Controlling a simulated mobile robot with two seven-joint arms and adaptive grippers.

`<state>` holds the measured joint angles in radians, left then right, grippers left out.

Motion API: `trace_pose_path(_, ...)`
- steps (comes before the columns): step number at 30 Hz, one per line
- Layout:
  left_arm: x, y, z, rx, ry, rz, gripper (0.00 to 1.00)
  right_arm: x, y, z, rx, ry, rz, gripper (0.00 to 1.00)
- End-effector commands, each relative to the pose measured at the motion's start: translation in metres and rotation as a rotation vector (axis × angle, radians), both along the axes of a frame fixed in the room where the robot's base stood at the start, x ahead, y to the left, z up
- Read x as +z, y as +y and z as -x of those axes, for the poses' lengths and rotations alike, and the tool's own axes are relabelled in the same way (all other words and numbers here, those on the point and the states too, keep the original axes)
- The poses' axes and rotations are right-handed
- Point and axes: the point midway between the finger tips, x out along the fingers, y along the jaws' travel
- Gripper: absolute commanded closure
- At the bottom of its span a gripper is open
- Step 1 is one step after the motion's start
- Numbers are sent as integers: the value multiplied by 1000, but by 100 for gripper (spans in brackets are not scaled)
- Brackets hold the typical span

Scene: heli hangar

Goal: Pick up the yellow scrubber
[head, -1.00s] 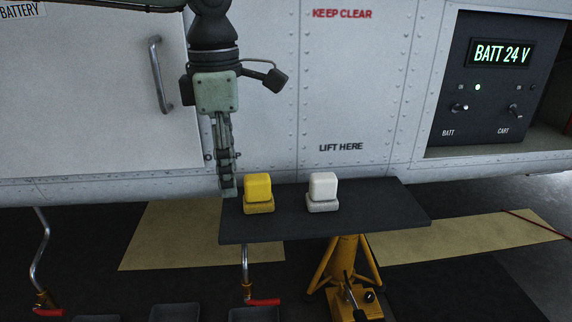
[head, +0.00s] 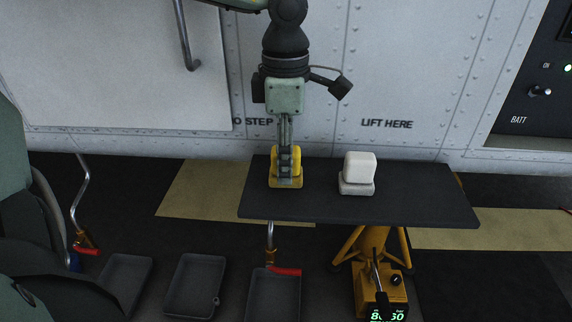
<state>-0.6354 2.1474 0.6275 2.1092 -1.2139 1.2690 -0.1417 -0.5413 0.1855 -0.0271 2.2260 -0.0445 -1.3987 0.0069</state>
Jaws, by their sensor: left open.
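The yellow scrubber (head: 274,181) stands on the left part of a dark table top (head: 415,208). My left gripper (head: 285,180) comes down from above, and its fingers overlap the scrubber in the head view, hiding its middle. The gripper is open; whether the fingers touch the scrubber cannot be told. My right gripper is not in view.
A white scrubber-like block (head: 359,172) stands on the same table, right of the yellow one. The white fuselage wall (head: 320,60) rises behind. A yellow jack stand (head: 380,270) is below. Grey trays (head: 194,285) lie on the floor at front left.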

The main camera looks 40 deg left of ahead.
Motion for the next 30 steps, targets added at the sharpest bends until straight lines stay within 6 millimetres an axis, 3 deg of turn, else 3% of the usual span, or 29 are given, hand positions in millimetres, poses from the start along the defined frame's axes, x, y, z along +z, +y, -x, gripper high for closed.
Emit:
trace_pose_path(7,-2,0,0,0,-1,0,47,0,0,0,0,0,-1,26)
trace_pose_path(20,-2,0,0,0,-1,0,100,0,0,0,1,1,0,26)
trace_pose_path(30,3,0,-1,0,-2,0,100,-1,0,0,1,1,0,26)
